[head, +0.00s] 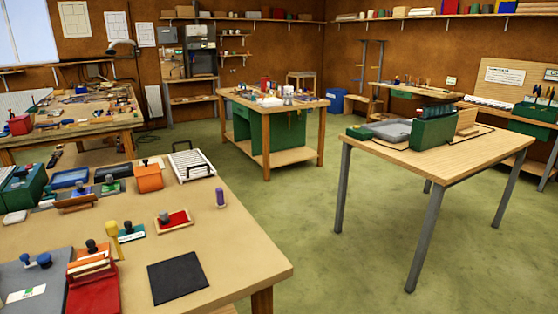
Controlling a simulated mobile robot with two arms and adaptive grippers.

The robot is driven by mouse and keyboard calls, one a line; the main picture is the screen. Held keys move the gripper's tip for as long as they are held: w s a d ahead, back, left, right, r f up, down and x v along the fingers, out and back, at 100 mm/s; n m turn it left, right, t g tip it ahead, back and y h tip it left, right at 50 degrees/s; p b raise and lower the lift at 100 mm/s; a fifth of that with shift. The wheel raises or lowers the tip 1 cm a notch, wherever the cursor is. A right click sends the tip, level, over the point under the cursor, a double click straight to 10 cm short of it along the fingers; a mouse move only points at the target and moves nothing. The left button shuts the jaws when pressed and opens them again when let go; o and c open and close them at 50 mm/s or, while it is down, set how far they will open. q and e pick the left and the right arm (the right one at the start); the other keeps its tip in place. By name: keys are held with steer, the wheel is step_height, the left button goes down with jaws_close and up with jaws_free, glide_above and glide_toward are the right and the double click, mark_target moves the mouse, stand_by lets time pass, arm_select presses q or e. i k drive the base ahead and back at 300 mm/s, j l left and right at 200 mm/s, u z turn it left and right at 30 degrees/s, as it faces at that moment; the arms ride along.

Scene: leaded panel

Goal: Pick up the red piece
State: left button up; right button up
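Several red things show, and I cannot tell which one is the red piece. A larger red object (95,292) with an orange-and-white upper part stands at the front left. A red box (20,124) sits on the bench at the back left. A small red item (265,85) stands on the green workbench. Neither of my grippers is in view.
The near table (235,262) holds a black square mat (178,277), a white rack (192,165), an orange block (149,177), a yellow-handled tool (113,238) and a purple peg (220,198). A metal-legged table (470,160) stands right. Green floor (290,215) between them is clear.

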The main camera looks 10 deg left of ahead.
mark_target(166, 221)
steer(key=u, duration=0.4)
steer(key=i+l+u, duration=0.2)
steer(key=u, duration=0.15)
steer(key=i+l+u, duration=0.3)
steer(key=l+u, duration=0.35)
steer(key=i+l+u, duration=0.1)
steer(key=l+u, duration=0.2)
steer(key=l, duration=0.1)
